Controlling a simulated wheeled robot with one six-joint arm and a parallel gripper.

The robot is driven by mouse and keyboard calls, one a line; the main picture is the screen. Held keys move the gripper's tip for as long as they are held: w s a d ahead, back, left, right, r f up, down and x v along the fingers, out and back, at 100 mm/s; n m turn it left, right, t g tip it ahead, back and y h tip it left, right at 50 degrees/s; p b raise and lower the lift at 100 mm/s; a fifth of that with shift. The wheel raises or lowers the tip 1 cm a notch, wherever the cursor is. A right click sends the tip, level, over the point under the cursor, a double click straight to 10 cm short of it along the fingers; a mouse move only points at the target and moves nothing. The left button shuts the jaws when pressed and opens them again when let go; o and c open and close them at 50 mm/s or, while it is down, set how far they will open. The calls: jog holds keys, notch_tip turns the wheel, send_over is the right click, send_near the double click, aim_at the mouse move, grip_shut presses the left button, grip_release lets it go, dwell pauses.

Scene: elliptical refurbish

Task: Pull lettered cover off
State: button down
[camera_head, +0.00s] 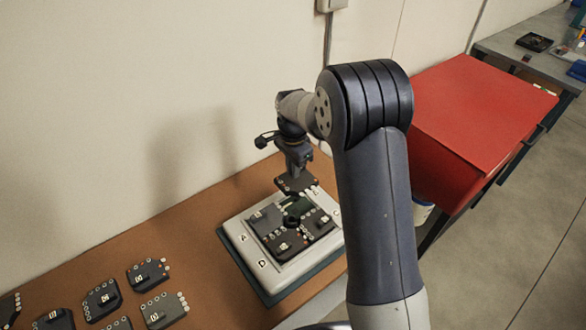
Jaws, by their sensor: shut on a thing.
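A pale square fixture (237,230) sits on a dark green base (248,276) on the brown table. Letters A, D and C show on its rim. Several dark cover plates (283,243) with small round and light marks sit in it. My gripper (297,173) points down over the fixture's far part and is shut on a dark cover (296,184). This cover appears raised above the fixture and slightly tilted. The held cover's letter is not legible.
Several similar dark plates (102,298) lie on the brown table (203,268) at lower left. The wall (120,100) is close behind the table. A red-topped cabinet (475,110) stands to the right, with a grey workbench (510,45) beyond.

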jog(key=shift+r+p, duration=0.5)
jog(key=shift+r, duration=2.7)
